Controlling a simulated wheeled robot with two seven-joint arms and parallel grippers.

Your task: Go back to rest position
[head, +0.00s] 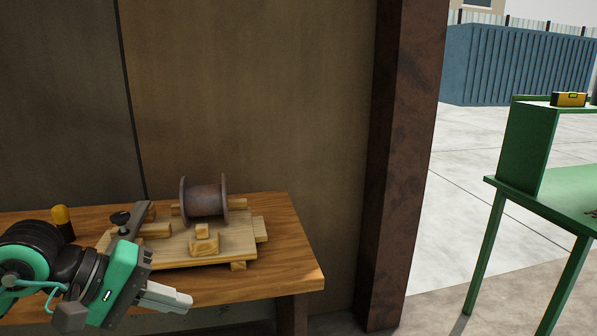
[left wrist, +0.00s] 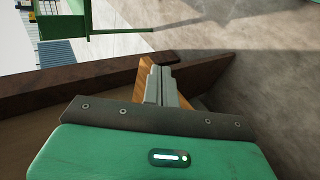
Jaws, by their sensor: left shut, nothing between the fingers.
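My left gripper (head: 166,298) is shut and empty. It is in front of the wooden table's near edge in the head view, at the lower left, pointing right. In the left wrist view its closed fingers (left wrist: 160,84) point away over a corner of the table (left wrist: 144,70). A rusty steel reel (head: 204,198) rests on a wooden jig (head: 240,238) on the table, apart from the gripper. My right gripper is in neither view.
The wooden table (head: 290,270) stands against a brown wall (head: 260,90). A yellow-capped item (head: 62,217) stands behind my left arm. A rusty column (head: 400,170) rises right of the table. A green bench (head: 520,180) carries a yellow level (head: 569,99). Concrete floor (head: 455,200) lies between.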

